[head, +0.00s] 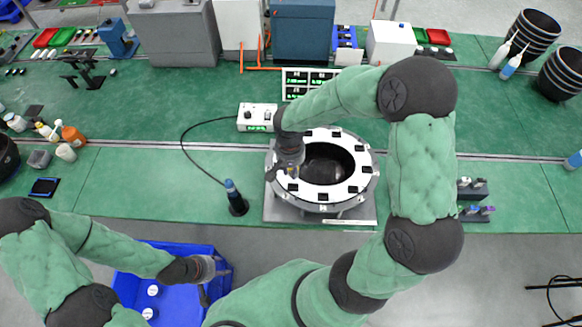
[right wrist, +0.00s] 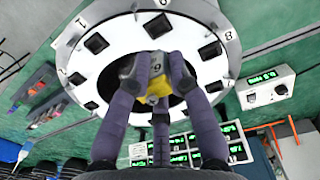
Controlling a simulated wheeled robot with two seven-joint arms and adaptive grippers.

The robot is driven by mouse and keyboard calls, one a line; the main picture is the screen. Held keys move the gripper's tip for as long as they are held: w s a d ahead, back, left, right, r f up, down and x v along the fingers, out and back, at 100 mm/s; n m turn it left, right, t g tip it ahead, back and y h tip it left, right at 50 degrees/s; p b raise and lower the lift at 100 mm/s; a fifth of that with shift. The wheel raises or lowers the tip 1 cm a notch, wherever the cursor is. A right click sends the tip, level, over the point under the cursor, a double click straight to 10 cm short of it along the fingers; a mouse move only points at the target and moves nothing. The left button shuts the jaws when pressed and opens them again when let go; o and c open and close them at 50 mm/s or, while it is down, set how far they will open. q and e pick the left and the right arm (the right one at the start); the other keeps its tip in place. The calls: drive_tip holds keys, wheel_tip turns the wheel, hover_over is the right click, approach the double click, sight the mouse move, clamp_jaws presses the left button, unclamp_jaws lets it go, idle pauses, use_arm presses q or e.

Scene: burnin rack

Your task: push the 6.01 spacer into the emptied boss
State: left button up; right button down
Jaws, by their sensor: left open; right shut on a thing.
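The round fixture (head: 371,183) has a white ring face with dark square bosses and printed numbers. It stands on a grey plate at the front of the green bench, and its ring also shows in the right wrist view (right wrist: 100,75). My right gripper (head: 284,172) is over the ring's left side. In the right wrist view its fingers (right wrist: 158,80) are shut on a grey and yellow spacer (right wrist: 157,86) with partly readable dark digits. The spacer overlaps the ring's inner edge; contact cannot be told. Which boss is empty cannot be told.
A blue bin (head: 226,263) with white round pieces stands in front of the bench. A blue-topped tool (head: 233,195) stands left of the fixture, with a black cable near it. A white control box (head: 257,117) and green-digit displays (head: 306,78) are behind. Small blocks (head: 473,190) sit right.

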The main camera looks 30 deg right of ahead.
wheel_tip(320, 180, down, 6)
drive_tip(key=b, duration=0.5)
drive_tip(key=shift+r+b, duration=0.15)
drive_tip(key=shift+b, duration=0.25)
drive_tip(key=shift+b, duration=0.55)
idle(1.7)
drive_tip(key=shift+f+b, duration=1.1)
drive_tip(key=shift+f, duration=0.1)
drive_tip(key=c, duration=1.1)
unclamp_jaws()
drive_tip(key=shift+o, duration=0.2)
wheel_tip(320, 180, up, 12)
drive_tip(key=shift+w+a+r, duration=0.1)
drive_tip(key=shift+a, duration=0.05)
